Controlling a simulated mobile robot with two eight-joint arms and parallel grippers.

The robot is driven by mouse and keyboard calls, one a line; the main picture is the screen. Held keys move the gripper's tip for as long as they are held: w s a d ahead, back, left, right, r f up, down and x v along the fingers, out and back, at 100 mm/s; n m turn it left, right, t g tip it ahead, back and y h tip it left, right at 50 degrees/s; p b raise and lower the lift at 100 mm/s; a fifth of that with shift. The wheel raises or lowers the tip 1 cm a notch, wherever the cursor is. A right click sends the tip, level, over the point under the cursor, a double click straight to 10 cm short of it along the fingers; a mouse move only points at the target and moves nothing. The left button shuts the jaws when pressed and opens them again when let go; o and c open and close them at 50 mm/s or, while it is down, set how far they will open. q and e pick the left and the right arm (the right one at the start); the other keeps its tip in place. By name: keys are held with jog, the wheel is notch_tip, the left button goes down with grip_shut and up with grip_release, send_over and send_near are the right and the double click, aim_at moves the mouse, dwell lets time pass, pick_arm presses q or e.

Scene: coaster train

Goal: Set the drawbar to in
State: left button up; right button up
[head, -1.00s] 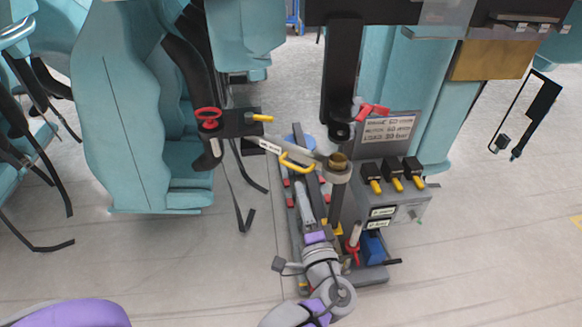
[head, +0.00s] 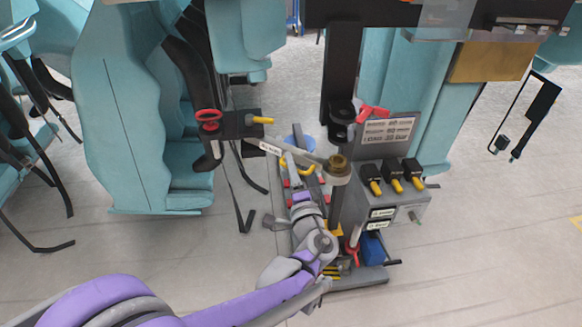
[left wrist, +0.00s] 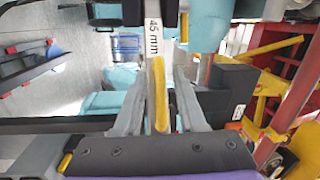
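The drawbar, a grey bar with a white label (head: 270,148), runs from a dark block to a post with a brass top (head: 338,163). A yellow handle (head: 284,163) curves below it. In the left wrist view, the bar (left wrist: 153,42) reads "45 mm" and the yellow handle (left wrist: 160,98) points toward my palm. My left gripper (head: 299,180) is just below the handle. In the wrist view, its fingers (left wrist: 160,74) stand apart, one on each side of the handle, with small gaps visible. My right gripper is not in view.
A red knob (head: 208,115) is on the dark block's left. A grey control box (head: 400,206) with several yellow-tipped levers stands right of the post. Teal train fronts (head: 125,100) rise on both sides. The floor (head: 480,240) at the right is clear.

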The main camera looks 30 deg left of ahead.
pick_arm(q)
grip_shut()
dwell(1.2)
